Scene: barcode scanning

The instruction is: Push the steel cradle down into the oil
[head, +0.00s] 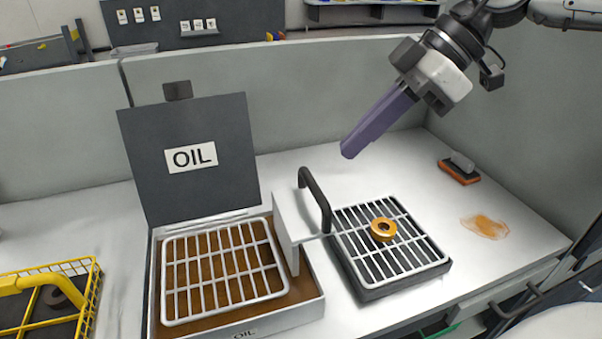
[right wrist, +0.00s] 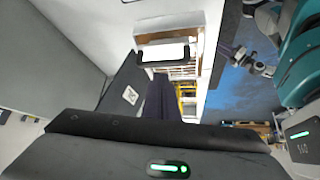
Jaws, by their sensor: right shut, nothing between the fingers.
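The steel cradle (head: 225,268), a pale barred rack, sits over brown oil (head: 165,309) in the oil box (head: 311,312). How deep it sits I cannot tell. The box's dark lid (head: 190,128), labelled OIL, stands open behind it. A pale upright plate (head: 290,240) with a black handle (head: 318,199) stands at the cradle's right side. My right gripper (head: 347,151) is shut and empty, above and behind the handle, apart from it. In the right wrist view its fingers (right wrist: 160,98) point toward the handle (right wrist: 162,54). My left gripper is out of view.
A second rack (head: 352,218) on a dark tray stands right of the box, bearing a golden ring (head: 383,229). A brush (head: 460,168) and an orange stain (head: 485,227) lie farther right. A yellow basket (head: 92,291) stands left. Low grey walls border the table.

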